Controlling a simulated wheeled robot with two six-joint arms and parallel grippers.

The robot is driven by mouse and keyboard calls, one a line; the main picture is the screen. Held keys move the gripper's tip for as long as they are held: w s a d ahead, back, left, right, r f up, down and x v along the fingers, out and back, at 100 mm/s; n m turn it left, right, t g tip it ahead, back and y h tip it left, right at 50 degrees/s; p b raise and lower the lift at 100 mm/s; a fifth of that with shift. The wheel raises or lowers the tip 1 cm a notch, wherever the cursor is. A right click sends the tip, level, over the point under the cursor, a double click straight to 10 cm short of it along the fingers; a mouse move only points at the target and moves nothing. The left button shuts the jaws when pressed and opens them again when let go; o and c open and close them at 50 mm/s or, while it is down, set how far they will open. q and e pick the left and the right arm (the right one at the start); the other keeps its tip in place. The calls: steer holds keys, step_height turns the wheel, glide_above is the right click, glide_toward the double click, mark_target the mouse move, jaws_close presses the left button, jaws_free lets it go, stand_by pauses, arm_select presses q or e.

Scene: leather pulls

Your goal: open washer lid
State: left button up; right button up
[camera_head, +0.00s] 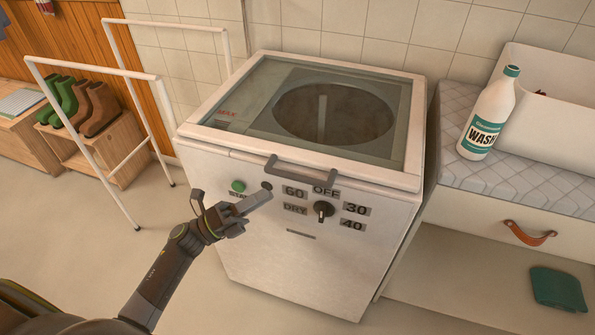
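The white washer (290,250) stands in the middle of the view. Its lid (240,139) has a white frame and a glass panel, through which the round drum opening shows; the lid lies flat and closed on top. A grey bar handle (300,174) sits at the lid's front edge. My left gripper (262,198) is in front of the washer's front panel, below and left of the handle and apart from it. Its fingers show edge-on, so their opening is unclear. My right gripper is not in view.
The front panel carries a green button (238,186) and a dark knob (323,209). A white rack (118,150) stands left, near boots (75,103) on a wooden box. Right is a padded bench with a wash bottle (489,115) and a white bin (545,85).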

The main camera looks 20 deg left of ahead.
mark_target(297, 177)
arm_select(q)
steer(key=p+x, duration=0.2)
steer(key=x, duration=0.6)
steer(key=shift+r, duration=0.15)
steer(key=shift+x, duration=0.75)
steer(key=shift+c, duration=0.2)
jaws_close()
